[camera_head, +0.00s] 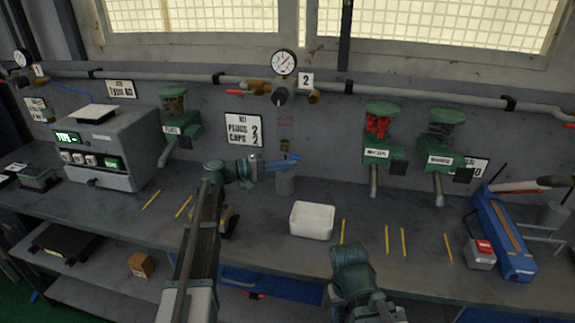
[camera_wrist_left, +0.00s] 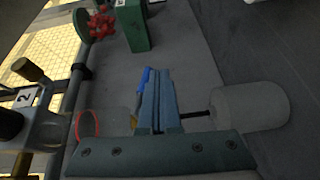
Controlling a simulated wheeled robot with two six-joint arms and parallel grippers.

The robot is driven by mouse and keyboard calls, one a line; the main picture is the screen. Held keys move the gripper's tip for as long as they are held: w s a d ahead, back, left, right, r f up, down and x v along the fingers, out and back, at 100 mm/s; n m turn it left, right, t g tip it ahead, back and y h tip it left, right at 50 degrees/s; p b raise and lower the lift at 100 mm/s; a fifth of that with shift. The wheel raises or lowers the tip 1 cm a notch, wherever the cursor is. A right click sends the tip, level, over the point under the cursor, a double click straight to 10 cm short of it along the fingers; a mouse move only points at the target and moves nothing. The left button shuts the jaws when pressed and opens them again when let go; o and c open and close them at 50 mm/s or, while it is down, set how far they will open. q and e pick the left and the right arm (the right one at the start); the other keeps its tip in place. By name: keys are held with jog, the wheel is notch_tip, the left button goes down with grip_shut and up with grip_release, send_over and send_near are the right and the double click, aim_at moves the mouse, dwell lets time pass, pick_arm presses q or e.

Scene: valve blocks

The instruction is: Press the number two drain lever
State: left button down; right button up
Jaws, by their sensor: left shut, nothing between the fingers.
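My left gripper (camera_head: 278,163) reaches right along the wall below the number 2 plate (camera_head: 306,80); its fingers are shut and empty. In the left wrist view, the shut fingers (camera_wrist_left: 158,80) point away from the camera. A blue lever (camera_head: 294,157) shows just past the fingertips in the head view. In the wrist view, the blue lever (camera_wrist_left: 143,82) lies right beside the fingers; I cannot tell whether they touch. The lever's base is hidden behind the gripper. A grey cup (camera_head: 286,183) stands below the fingers.
A gauge (camera_head: 284,62) and pipe run along the wall above. A white bin (camera_head: 312,220) and several yellow strips lie on the bench. Green dispensers (camera_head: 377,155) hang to the right. A grey console (camera_head: 108,150) stands left and a blue device (camera_head: 503,235) right.

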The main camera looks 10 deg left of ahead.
dwell(0.8)
pick_arm(q)
jog(key=v, duration=1.3)
jog(key=shift+s+a, duration=0.2)
jog(key=shift+a, duration=0.15)
